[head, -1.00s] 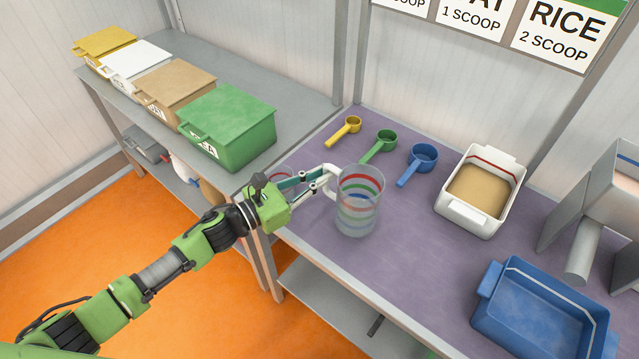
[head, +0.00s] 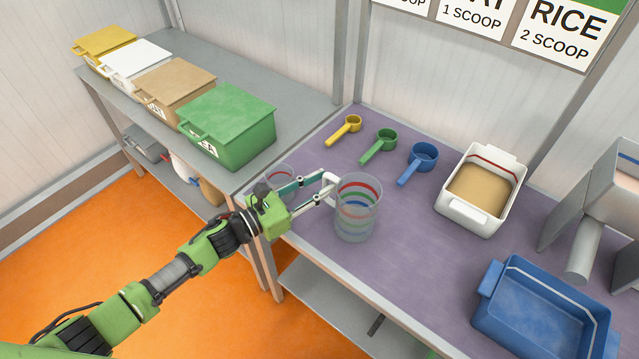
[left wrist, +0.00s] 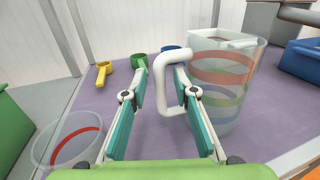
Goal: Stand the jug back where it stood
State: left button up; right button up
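The jug (head: 358,222) is clear with coloured rings and a white handle (head: 330,182). It appears to stand upright on the purple table top near its front edge. My left gripper (head: 322,187) is at the handle, on the jug's left side. In the left wrist view the handle (left wrist: 161,90) lies between the two teal fingers (left wrist: 161,80), with a gap to each side, so the gripper looks open around it. The jug's body (left wrist: 222,85) is to the right of the fingers. My right gripper is not in view.
A clear vessel with a red ring (left wrist: 68,145) stands left of the gripper. Yellow (head: 346,129), green (head: 379,146) and blue (head: 419,163) scoops lie behind the jug. A white tub (head: 465,216) and blue tray (head: 540,310) are to the right. Table between is clear.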

pick_arm(q)
jog(key=b+v, duration=0.2)
jog(key=v, duration=1)
jog(key=shift+r+b, duration=0.25)
jog(key=shift+b, duration=0.15)
